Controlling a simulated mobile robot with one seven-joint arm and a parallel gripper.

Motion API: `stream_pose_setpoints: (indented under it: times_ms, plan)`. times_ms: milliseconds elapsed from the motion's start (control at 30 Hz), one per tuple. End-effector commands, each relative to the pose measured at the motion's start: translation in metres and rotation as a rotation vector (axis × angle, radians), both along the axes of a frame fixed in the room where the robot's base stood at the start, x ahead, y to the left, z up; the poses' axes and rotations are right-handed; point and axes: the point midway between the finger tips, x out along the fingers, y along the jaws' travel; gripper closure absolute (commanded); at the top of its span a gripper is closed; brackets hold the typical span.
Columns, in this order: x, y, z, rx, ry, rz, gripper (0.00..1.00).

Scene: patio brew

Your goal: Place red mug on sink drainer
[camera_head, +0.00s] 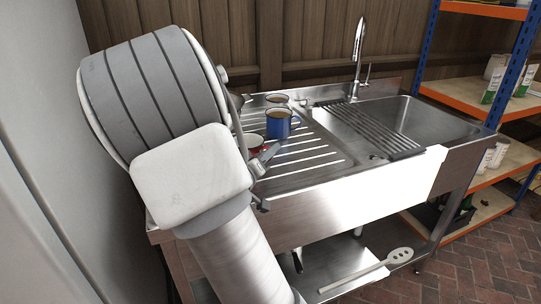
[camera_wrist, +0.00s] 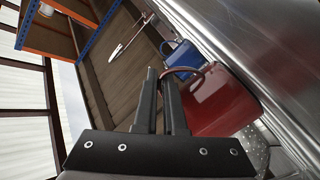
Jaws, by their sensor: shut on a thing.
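The red mug (camera_head: 254,141) shows in the head view at the left of the ribbed sink drainer (camera_head: 308,165), mostly hidden behind my arm and gripper. In the wrist view the red mug (camera_wrist: 222,100) lies just right of my fingers, close to the metal surface. My gripper (camera_head: 267,156) is at the mug's near side. In the wrist view my gripper (camera_wrist: 162,76) is shut on the mug's handle, its fingers close together. I cannot tell whether the mug's base touches the drainer.
A blue mug (camera_head: 278,125) stands on the drainer just beyond the red mug, with another mug (camera_head: 277,98) behind it. The tap (camera_head: 358,60) rises behind. The drainer's front right part is clear.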

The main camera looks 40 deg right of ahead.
Motion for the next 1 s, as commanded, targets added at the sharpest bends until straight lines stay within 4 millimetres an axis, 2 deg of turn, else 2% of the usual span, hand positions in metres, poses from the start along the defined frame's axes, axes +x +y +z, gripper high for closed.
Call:
stream_pose_setpoints:
  times_ms: [233, 300, 400, 433, 733, 867, 1000]
  plan:
    - [0.0, 0.0, -0.001, 0.0, 0.0, 0.0, 1.0]
    - [0.0, 0.0, -0.001, 0.0, 0.0, 0.0, 0.83]
    - [0.0, 0.0, -0.001, 0.0, 0.0, 0.0, 0.66]
    - [0.0, 0.0, -0.001, 0.0, 0.0, 0.0, 0.62]
    - [0.0, 0.0, 0.003, 0.001, -0.002, 0.0, 0.62]
    - [-0.006, 0.015, 0.005, 0.002, 0.001, 0.004, 0.62]
    - [-0.019, 0.041, 0.007, 0.002, 0.002, 0.005, 0.62]
